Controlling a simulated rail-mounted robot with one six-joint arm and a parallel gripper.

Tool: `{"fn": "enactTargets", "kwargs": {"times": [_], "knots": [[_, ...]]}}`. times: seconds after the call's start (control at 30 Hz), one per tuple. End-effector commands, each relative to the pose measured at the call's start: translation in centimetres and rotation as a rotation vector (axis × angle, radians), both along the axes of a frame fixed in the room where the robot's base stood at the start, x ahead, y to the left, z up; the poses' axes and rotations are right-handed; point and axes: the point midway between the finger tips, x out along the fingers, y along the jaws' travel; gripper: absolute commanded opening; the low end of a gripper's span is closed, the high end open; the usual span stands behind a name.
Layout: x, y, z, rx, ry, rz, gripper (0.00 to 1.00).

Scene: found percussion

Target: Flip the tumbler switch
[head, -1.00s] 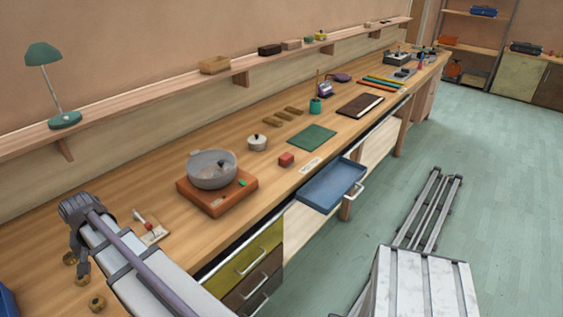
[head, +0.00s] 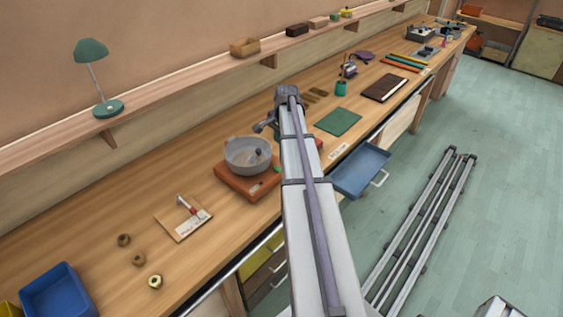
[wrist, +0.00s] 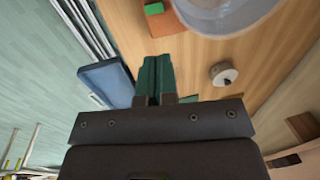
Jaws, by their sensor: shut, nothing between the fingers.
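The switch is not in the wrist view.
A grey bowl (head: 248,155) sits on an orange-brown board (head: 236,185) with a green block (wrist: 154,8). An open blue drawer (head: 360,172) juts from the bench front. Several brass pieces (head: 138,259) and a blue bin (head: 58,292) are at left. A lidded pot (wrist: 223,73) is nearby.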

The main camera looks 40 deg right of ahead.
Motion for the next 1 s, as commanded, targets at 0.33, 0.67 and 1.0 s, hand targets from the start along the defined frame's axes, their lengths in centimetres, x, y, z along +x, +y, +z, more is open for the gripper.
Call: {"fn": "enactTargets", "kwargs": {"times": [0.33, 0.67, 1.0], "knots": [[0.4, 0.1, -3.4, 0.0, 0.0, 0.002, 0.0], [1.6, 0.2, -10.7, 0.0, 0.0, 0.003, 0.0], [2.2, 0.3, -14.0, 0.0, 0.0, 0.002, 0.0]]}}
